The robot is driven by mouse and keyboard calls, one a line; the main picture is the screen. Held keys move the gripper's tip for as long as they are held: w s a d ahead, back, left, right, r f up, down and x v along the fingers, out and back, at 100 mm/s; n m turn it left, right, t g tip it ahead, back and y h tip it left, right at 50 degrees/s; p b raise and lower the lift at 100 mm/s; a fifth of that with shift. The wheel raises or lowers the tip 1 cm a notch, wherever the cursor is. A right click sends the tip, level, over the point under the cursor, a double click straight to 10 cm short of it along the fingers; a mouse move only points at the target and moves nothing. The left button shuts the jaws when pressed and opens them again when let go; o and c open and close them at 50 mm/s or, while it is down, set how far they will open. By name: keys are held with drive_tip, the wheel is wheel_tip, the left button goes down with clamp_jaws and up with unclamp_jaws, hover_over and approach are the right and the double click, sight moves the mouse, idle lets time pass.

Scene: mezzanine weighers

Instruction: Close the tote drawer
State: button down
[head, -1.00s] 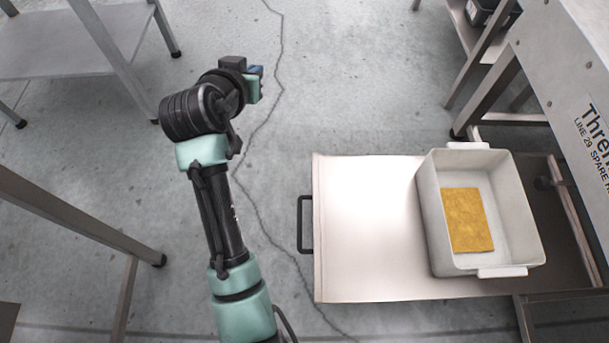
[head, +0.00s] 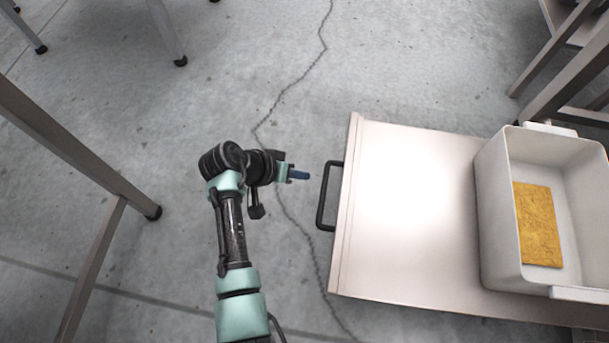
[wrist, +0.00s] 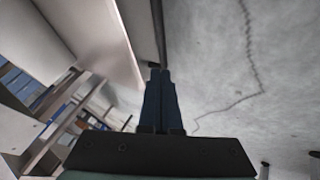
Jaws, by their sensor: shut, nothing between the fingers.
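The tote drawer (head: 410,185) is a pale flat tray pulled out over the floor, with a black bar handle (head: 323,196) on its left front edge. A white tote (head: 494,208) holding a yellow slab (head: 538,224) stands on its right part. My gripper (head: 306,175) is just left of the handle in the head view, pointing at it with a small gap in the picture; I cannot tell whether they touch. In the wrist view the blue fingers (wrist: 158,85) are together and empty. The drawer's pale front (wrist: 110,40) shows to their upper left, with a dark bar by the tips.
Metal table legs (head: 95,270) stand at the left, and other legs (head: 165,35) at the top left. A metal frame (head: 565,75) stands at the upper right. Cracked concrete floor (head: 400,70) is clear between them.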

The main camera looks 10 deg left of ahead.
sight(325, 186)
drive_tip(key=b+x, duration=0.5)
drive_tip(key=x, duration=0.3)
drive_tip(key=shift+a+f, duration=0.1)
drive_tip(key=shift+f, duration=0.05)
drive_tip(key=d+b, duration=0.1)
drive_tip(key=d, duration=0.1)
drive_tip(key=shift+s+d, duration=0.1)
drive_tip(key=shift+d, duration=0.15)
drive_tip(key=shift+d+r+b, duration=0.35)
drive_tip(key=shift+d+b, duration=0.15)
drive_tip(key=shift+d, duration=0.25)
drive_tip(key=shift+d, duration=0.1)
